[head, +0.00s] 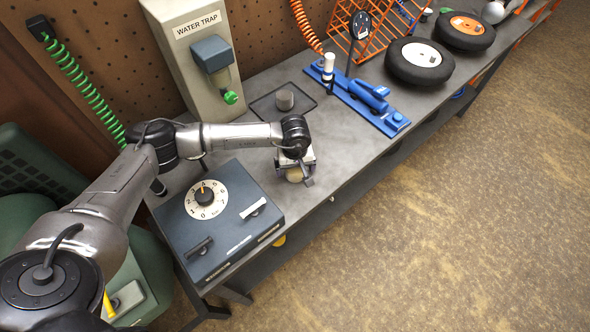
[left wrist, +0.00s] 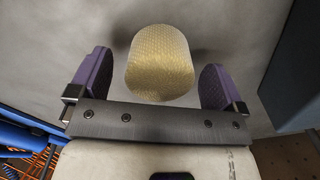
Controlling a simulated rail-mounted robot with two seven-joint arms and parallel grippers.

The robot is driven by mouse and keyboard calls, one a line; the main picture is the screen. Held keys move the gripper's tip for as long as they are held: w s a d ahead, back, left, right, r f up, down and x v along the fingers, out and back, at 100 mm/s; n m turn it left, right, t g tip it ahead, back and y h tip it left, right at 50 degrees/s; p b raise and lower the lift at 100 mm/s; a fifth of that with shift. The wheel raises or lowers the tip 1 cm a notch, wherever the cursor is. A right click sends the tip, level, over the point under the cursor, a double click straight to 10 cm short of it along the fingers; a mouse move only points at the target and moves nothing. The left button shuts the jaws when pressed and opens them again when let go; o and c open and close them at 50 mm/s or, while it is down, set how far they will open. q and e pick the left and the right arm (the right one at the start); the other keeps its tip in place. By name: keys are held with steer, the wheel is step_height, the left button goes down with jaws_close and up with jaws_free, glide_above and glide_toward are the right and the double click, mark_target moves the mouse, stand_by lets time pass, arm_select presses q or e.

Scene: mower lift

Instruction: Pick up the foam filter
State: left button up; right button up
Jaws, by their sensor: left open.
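The foam filter (left wrist: 160,66) is a short, yellowish cylinder with a fine mesh-like texture. In the left wrist view it stands on the grey bench between the two purple finger pads, with a gap on each side. My left gripper (left wrist: 156,82) is open around it and does not visibly touch it. In the head view my left gripper (head: 303,175) is low over the bench, right of the dial box, and a pale part of the filter (head: 294,175) shows under it, mostly hidden. My right gripper is not in view.
A dark blue box with a dial (head: 219,218) stands left of the gripper. Behind are a black tray (head: 263,108) holding a small grey cylinder (head: 285,99) and the water trap (head: 202,65). A blue fixture (head: 357,95) and wheels (head: 420,61) lie further right. The bench's front edge is close.

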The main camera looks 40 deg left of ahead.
arm_select(q)
steer(key=shift+c, duration=0.4)
steer(key=c, duration=0.9)
